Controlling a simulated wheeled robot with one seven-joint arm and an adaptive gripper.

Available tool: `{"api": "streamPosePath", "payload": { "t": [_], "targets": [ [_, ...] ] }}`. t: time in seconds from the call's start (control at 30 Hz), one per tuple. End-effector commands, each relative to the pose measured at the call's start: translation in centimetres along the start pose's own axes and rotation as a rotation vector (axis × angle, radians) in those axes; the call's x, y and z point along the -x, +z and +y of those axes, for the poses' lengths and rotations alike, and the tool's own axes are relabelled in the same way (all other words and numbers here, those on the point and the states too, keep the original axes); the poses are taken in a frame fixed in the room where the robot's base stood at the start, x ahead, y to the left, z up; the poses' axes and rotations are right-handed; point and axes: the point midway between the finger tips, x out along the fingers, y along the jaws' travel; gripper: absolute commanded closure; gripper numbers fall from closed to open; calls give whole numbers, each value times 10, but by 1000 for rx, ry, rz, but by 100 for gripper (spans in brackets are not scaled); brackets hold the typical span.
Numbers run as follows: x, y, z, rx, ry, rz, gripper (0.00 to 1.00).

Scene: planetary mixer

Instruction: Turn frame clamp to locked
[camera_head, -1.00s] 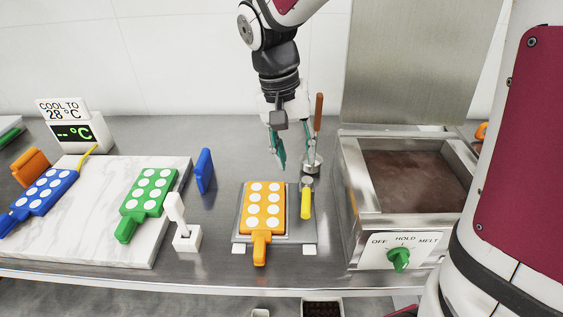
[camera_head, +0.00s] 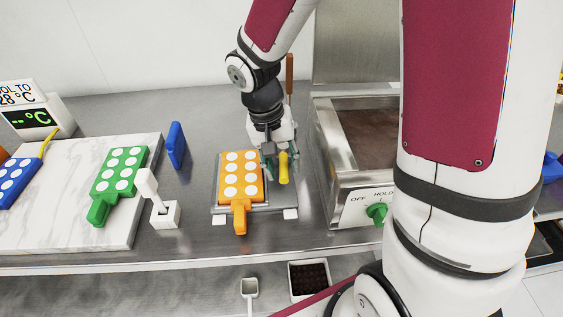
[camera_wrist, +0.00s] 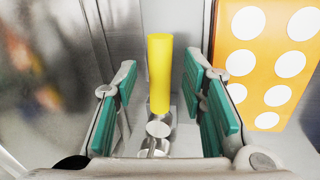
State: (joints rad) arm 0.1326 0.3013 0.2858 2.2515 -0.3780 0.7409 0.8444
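The frame clamp has a yellow handle (camera_head: 284,168) on a round metal pivot, at the right side of the plate that holds the orange mould (camera_head: 240,176). In the wrist view the yellow handle (camera_wrist: 160,72) stands between the two teal-padded fingers, with a gap on both sides. My gripper (camera_head: 276,160) is lowered at the clamp and open; it also shows in the wrist view (camera_wrist: 158,92). In the head view my gripper hides the clamp's pivot. The orange mould (camera_wrist: 268,60) lies to the right in the wrist view.
A steel melting tank (camera_head: 335,150) with a green knob (camera_head: 377,213) stands close on the right. On the left are a white lever switch (camera_head: 160,205), a blue scraper-like piece (camera_head: 176,145) and a green mould (camera_head: 118,175) on a marble slab (camera_head: 60,225).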

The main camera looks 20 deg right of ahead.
Motion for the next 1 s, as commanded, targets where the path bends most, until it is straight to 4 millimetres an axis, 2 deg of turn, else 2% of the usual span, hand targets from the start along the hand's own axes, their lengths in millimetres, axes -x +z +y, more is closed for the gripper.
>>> {"api": "streamPosePath", "payload": {
  "t": [0.2, 0.37, 0.4, 0.77, 1.0],
  "targets": [
    [0, 0, 0, 0, 0, 0, 62],
    [0, 0, 0, 0, 0, 0, 98],
    [0, 0, 0, 0, 0, 0, 100],
    [0, -1, -2, -24, -1, -4, 100],
    [2, -3, -11, -135, -2, -25, 100]
  ]
}}
